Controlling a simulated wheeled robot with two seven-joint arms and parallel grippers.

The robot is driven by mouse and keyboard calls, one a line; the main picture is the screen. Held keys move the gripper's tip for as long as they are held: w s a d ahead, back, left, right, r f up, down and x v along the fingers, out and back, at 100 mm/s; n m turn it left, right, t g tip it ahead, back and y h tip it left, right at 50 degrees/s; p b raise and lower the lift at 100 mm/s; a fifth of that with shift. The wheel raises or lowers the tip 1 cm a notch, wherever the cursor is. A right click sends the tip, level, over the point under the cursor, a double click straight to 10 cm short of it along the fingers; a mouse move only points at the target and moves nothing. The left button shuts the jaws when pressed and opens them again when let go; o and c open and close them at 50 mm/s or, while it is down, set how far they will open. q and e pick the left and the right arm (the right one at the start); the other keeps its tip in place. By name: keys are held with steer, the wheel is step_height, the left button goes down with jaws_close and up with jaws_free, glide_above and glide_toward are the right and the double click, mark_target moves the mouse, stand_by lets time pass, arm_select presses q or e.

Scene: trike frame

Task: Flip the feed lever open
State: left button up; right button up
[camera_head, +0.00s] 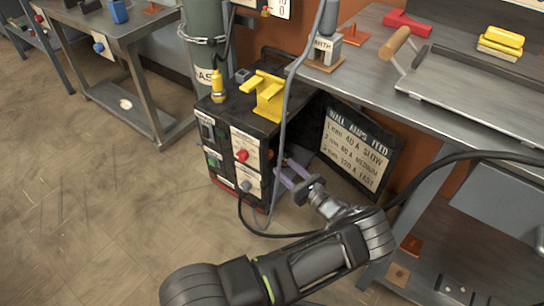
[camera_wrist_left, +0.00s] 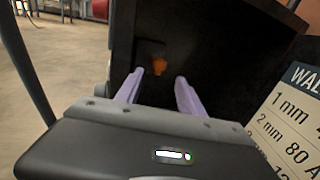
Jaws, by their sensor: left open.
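The welding machine (camera_head: 232,150) is a black box with a labelled front of switches and knobs. In the left wrist view, a small orange piece, likely the feed lever (camera_wrist_left: 159,66), sits on the machine's dark side panel. My left gripper (camera_head: 281,172) is at that side of the machine in the head view. Its two pale purple fingers are apart and empty. In the wrist view, the orange piece shows between and just beyond the left fingertips (camera_wrist_left: 160,79). I cannot tell whether they touch it. My right gripper is not in view.
A "wall amps feed" sign (camera_head: 357,150) stands right of the machine, close to my left gripper. A grey hose (camera_head: 285,130) hangs in front of the machine. A yellow stand (camera_head: 265,95) is on its top. A metal workbench (camera_head: 455,105) is at right. Floor at left is clear.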

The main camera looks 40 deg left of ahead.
mark_target(272, 157)
arm_select(q)
steer(key=shift+a, duration=0.15)
steer(key=b+x, duration=0.2)
steer(key=x, duration=0.4)
steer(key=shift+a+f, duration=0.2)
steer(key=shift+w+a+r, duration=0.1)
steer(key=shift+w+a, duration=0.05)
steer(key=shift+a, duration=0.45)
jaws_close()
stand_by(0.7)
